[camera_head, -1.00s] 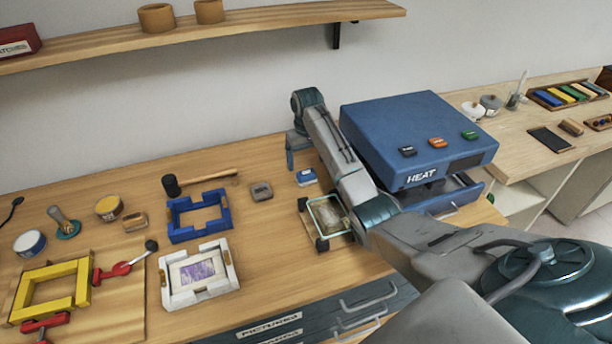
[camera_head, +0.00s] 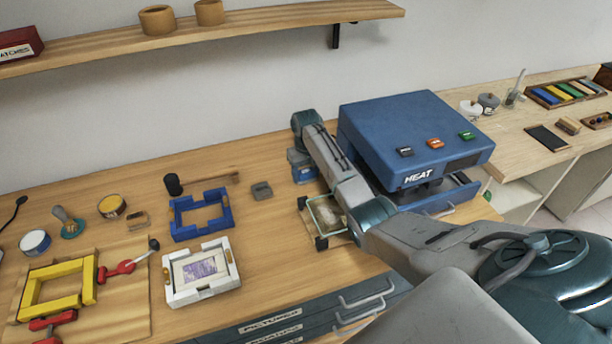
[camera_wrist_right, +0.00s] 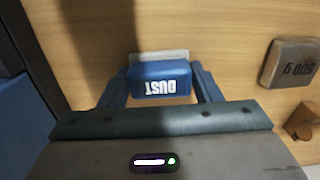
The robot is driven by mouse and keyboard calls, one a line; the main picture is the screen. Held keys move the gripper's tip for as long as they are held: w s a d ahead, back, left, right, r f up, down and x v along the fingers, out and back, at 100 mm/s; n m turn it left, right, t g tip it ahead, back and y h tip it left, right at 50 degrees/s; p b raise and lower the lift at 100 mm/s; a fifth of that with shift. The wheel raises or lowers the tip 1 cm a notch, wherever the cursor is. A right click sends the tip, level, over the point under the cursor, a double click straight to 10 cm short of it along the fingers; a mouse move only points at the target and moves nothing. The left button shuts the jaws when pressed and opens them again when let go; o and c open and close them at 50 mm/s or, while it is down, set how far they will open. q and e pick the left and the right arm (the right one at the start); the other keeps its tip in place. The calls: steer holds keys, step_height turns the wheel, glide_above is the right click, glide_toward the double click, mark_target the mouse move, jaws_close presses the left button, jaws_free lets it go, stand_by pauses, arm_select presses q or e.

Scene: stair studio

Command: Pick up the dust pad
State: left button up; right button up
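The dust pad (camera_wrist_right: 160,82) has a blue top lettered DUST and a pale lower part. In the right wrist view it sits between the two fingers of my right gripper (camera_wrist_right: 160,76). The fingers flank it closely, and a firm hold on it does not show. My left gripper is not in view.
The blue heat press (camera_head: 415,135) stands right beside my right arm. A small framed glass piece (camera_head: 327,216) lies just in front. A grey weight (camera_head: 262,191), a mallet (camera_head: 200,181) and blue (camera_head: 201,214) and white (camera_head: 200,272) frames lie left.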

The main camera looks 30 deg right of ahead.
steer(key=shift+c, duration=0.8)
steer(key=shift+r, duration=0.15)
